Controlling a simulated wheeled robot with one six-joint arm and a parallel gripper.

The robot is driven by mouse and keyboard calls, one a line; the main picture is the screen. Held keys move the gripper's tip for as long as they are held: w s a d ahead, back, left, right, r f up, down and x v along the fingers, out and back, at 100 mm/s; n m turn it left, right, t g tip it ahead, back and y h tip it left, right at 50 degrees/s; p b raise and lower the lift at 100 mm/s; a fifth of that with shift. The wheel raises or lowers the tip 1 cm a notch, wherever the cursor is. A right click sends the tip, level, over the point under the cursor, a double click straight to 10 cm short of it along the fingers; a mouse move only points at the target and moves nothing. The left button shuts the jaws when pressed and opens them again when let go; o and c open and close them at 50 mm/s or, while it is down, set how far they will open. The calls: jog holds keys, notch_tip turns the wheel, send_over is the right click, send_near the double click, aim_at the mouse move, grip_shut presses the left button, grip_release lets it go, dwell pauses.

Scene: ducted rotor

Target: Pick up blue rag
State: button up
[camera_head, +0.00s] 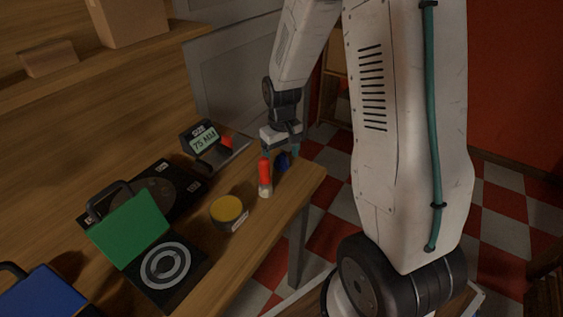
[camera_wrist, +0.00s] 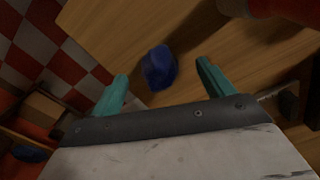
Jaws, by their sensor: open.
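The blue rag (camera_wrist: 159,67) is a small crumpled dark blue bundle on the wooden table, near its edge. In the head view the rag (camera_head: 283,161) is partly hidden behind a red bottle and my gripper. My gripper (camera_wrist: 162,78) has two teal fingers spread apart, with the rag lying between and just beyond their tips in the wrist view. In the head view my gripper (camera_head: 281,152) points down over the table's right end, close above the rag. I cannot tell whether the fingers touch the rag.
A red bottle (camera_head: 265,174) stands right beside the gripper. A yellow-topped tin (camera_head: 228,211), a digital display device (camera_head: 205,141) and a green-flapped unit (camera_head: 131,228) stand farther left on the table (camera_head: 262,234). The table edge drops to a red-and-white checkered floor (camera_head: 327,213).

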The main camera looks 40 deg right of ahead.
jog(key=shift+f, duration=0.55)
jog(key=c, duration=1.1)
jog(key=shift+o, duration=0.2)
jog(key=shift+r, duration=0.1)
